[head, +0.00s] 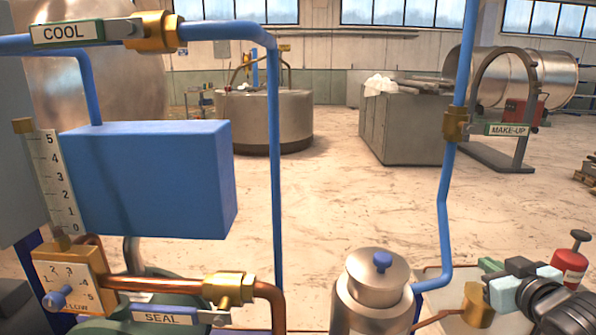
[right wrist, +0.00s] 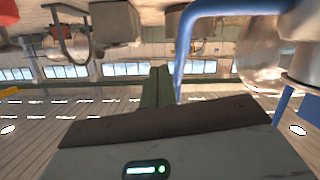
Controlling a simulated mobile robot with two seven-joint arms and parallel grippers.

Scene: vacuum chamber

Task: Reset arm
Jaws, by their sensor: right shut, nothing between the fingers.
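My right gripper (head: 492,270) is at the lower right of the head view, with my dark arm behind it. It is shut and empty. It is beside a brass fitting on the blue pipe and left of a red cylinder with a dark knob; I cannot tell whether it touches either. My left arm and gripper are not in view.
Blue pipes (head: 274,150) rise in front of me. A blue box (head: 150,180), a gauge (head: 55,185), a brass valve (head: 75,285) and a lidded metal vessel (head: 375,285) stand close. The red cylinder (head: 570,265) is at the right. Open floor (head: 330,200) lies beyond.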

